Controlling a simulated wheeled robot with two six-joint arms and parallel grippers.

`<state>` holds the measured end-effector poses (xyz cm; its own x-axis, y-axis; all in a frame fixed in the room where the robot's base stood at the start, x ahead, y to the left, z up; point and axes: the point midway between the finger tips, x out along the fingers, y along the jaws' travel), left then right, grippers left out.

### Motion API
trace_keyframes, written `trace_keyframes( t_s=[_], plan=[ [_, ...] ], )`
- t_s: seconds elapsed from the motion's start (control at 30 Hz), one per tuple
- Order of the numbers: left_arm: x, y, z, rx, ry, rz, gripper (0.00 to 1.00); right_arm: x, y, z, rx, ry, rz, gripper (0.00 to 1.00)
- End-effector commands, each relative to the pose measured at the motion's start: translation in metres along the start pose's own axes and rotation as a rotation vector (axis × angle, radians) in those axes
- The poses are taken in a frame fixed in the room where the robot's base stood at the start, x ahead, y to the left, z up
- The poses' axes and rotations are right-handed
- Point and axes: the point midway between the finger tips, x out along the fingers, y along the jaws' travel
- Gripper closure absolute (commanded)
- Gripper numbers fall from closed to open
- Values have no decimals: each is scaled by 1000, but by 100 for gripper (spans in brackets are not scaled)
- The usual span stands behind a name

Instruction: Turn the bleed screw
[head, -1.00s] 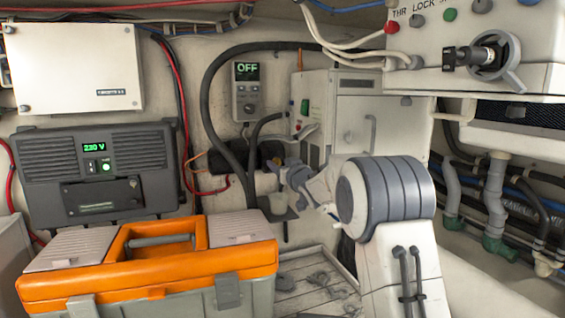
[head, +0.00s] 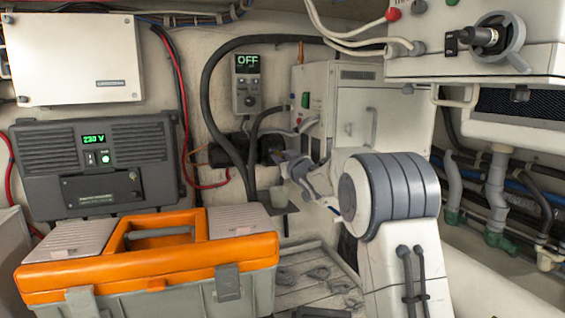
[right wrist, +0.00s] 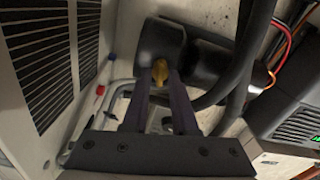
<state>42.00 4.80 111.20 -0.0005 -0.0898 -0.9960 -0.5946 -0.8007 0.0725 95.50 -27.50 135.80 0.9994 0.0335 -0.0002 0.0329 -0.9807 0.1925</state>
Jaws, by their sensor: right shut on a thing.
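The bleed screw, a small brass-yellow piece (right wrist: 160,70), sits against a dark cylindrical housing (right wrist: 163,42) in the right wrist view. My right gripper (right wrist: 160,78) has its two fingers closed on either side of it. In the head view my right gripper (head: 280,160) reaches to the dark housing on the back wall, beside the white cabinet; the screw itself is hidden there. My left gripper is not in view.
A small grey cup (head: 278,197) stands on a dark bracket below the housing. Black hoses (head: 206,110) loop close by. A panel (head: 247,83) reads OFF. An orange-topped toolbox (head: 150,262) fills the front left. The white cabinet (head: 352,120) stands close at the right.

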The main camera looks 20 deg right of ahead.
Motion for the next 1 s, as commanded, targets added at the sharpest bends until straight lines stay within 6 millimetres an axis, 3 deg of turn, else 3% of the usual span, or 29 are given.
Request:
trace_keyframes(
  t_s=[0.3, 1.0],
  plan=[
    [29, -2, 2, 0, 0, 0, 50, 0, -1, 4, -297, 1, 1, 100],
    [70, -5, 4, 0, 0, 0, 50, 0, -4, 4, -962, 0, 0, 100]
  ],
)
